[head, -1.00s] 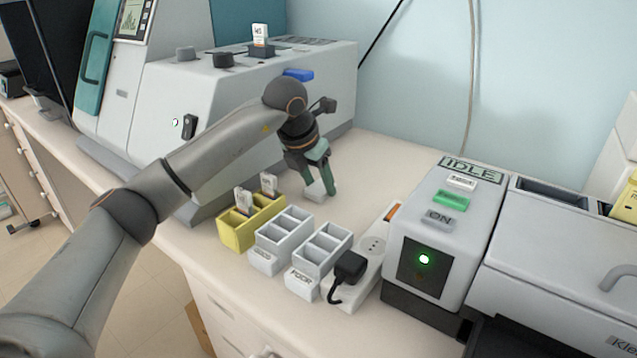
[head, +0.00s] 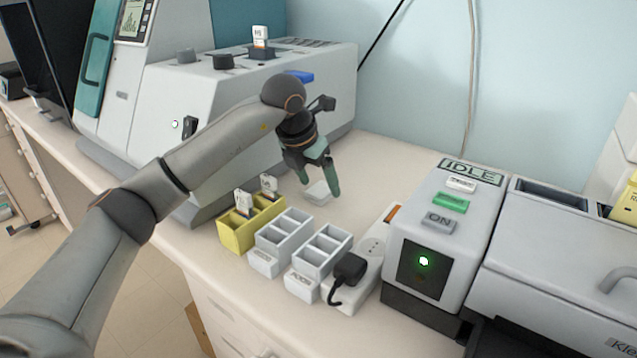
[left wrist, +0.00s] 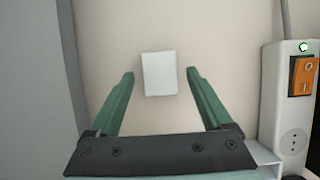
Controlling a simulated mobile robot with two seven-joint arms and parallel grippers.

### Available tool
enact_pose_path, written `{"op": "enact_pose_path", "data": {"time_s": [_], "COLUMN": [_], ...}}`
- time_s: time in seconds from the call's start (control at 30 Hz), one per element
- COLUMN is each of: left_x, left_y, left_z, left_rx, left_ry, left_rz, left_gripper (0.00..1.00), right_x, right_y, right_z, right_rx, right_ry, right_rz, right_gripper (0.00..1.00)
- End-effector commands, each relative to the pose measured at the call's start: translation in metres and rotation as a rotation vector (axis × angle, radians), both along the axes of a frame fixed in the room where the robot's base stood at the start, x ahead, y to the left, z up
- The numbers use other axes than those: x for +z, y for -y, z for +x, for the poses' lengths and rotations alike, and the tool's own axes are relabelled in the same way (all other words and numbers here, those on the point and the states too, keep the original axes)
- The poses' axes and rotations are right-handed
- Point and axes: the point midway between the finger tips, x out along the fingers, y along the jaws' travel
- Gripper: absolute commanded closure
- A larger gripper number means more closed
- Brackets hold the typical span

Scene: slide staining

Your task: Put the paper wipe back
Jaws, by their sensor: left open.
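The paper wipe (head: 318,193) is a small white folded pad lying flat on the bench, behind the small racks. It also shows in the left wrist view (left wrist: 159,74), lying beyond and between my fingertips. My left gripper (head: 319,190) is open above it, its green fingers pointing down. In the left wrist view the two fingers (left wrist: 159,76) stand apart on either side of the wipe with gaps, not touching it. My right gripper is not in view.
A yellow rack (head: 237,236) with slides and two white racks (head: 268,263) stand in front. A power strip (head: 371,262) with a black plug lies to the right, beside the machine marked IDLE (head: 446,225). A large grey instrument (head: 240,110) stands behind left.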

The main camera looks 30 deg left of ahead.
Motion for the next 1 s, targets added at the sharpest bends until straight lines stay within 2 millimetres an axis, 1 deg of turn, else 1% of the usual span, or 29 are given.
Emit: {"op": "enact_pose_path", "data": {"time_s": [0.03, 0.3, 0.4, 0.5, 0.6, 0.7, 1.0], "left_x": [0.010, 0.064, 0.080, 0.092, 0.099, 0.102, 0.102], "left_y": [-0.001, -0.004, -0.005, -0.006, -0.006, -0.007, -0.007], "left_z": [-0.003, -0.026, -0.034, -0.039, -0.043, -0.044, -0.044], "left_rx": [0.001, 0.000, 0.000, 0.001, 0.001, 0.001, 0.001], "left_ry": [0.004, 0.005, 0.004, 0.003, 0.001, 0.000, 0.000], "left_rz": [0.000, 0.000, 0.000, 0.000, -0.001, 0.000, 0.000], "left_gripper": [0.17, 0.17, 0.17, 0.17, 0.17, 0.17, 0.17], "right_x": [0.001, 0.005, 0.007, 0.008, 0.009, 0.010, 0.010], "right_y": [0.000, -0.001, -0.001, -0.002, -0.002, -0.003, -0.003], "right_z": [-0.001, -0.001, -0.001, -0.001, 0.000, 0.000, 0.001], "right_rx": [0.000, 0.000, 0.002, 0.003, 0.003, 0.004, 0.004], "right_ry": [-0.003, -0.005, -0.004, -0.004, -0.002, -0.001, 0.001], "right_rz": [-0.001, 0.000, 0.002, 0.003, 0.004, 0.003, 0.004], "right_gripper": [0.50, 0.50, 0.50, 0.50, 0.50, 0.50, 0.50]}}
